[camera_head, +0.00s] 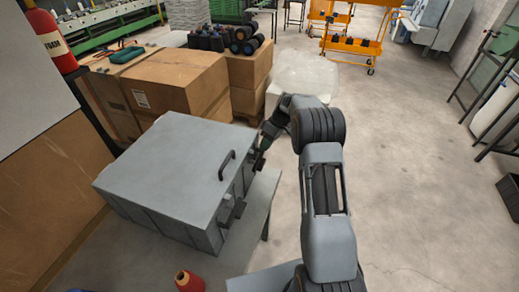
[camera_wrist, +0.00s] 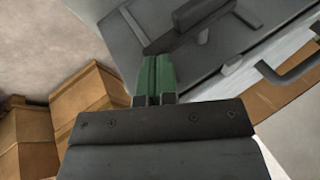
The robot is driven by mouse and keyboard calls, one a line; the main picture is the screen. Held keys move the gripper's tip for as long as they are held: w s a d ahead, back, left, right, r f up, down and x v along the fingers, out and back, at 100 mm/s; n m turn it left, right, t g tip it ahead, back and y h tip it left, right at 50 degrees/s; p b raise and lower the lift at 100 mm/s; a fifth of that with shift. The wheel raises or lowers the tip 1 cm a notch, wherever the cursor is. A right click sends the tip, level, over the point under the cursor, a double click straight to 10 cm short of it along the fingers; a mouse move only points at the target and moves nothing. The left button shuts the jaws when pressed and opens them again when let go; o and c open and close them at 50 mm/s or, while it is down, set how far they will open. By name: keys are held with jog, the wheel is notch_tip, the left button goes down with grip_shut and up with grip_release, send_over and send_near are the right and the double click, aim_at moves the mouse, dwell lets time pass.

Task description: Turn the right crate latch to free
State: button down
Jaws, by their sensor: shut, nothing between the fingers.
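A grey crate (camera_head: 170,175) with a black lid handle (camera_head: 226,165) sits on a grey table. Two dark latches are on its side facing right: a near one (camera_head: 232,213) and a far one (camera_head: 258,161). My gripper (camera_head: 263,147) is at the far latch, by the crate's far corner. In the wrist view my gripper's green fingers (camera_wrist: 152,75) are shut with nothing between them. Their tips are beside the left end of a dark latch bar (camera_wrist: 190,28); I cannot tell whether they touch it. The crate's grey wall (camera_wrist: 125,35) lies behind.
Cardboard boxes (camera_head: 175,82) stand behind the crate, with dark spools (camera_head: 245,38) on one. A red cone spool (camera_head: 188,281) is at the near table edge. A fire extinguisher (camera_head: 50,40) is at upper left.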

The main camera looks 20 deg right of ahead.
jog(key=w+p+v, duration=0.1)
jog(key=p+v, duration=0.1)
jog(key=v, duration=1.1)
jog(key=s+f+m+h, duration=0.2)
jog(key=s+f+m, duration=0.25)
jog(key=m, duration=0.25)
jog(key=s+a+r+t+h, duration=0.1)
jog(key=s+a+r+t, duration=0.1)
jog(key=s, duration=0.7)
jog(key=s+a+r+m+t+h, duration=0.1)
jog(key=s+a+r, duration=0.3)
jog(key=s, duration=0.4)
jog(key=s+a+r+t+h, duration=0.1)
jog(key=s+a+r+t, duration=0.1)
jog(key=s, duration=0.7)
jog(key=shift+s+a+r+m+t+h, duration=0.4)
jog(key=shift+a+r, duration=0.3)
jog(key=shift+a, duration=0.1)
